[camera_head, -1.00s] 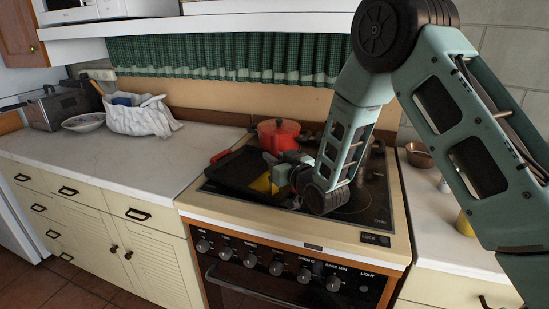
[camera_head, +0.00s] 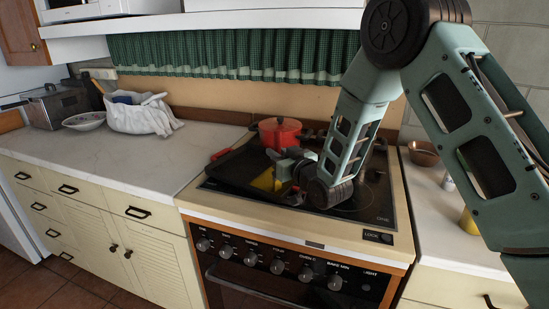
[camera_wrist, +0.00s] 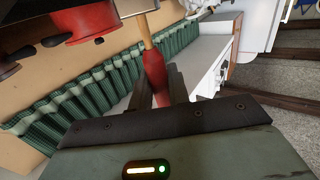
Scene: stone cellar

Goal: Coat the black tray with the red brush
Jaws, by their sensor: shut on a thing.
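The black tray (camera_head: 232,171) lies on the left part of the stove top. My gripper (camera_head: 285,172) is low over its right side in the head view. In the wrist view my gripper (camera_wrist: 160,92) is shut on the red brush (camera_wrist: 154,70) by its red handle. The handle narrows to wood and a pale metal band at the top edge of that view. The bristles are cut off there, so I cannot tell whether they touch the tray. A small yellow shape (camera_head: 264,181) shows at the tray beside my gripper; what it is I cannot tell.
A red pot (camera_head: 278,132) stands behind the tray. A red piece (camera_head: 220,154) sticks out at the tray's left. The left counter (camera_head: 95,155) is mostly clear, with a white bag (camera_head: 145,116) and a bowl (camera_head: 84,121) at the back. A copper bowl (camera_head: 424,153) is on the right.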

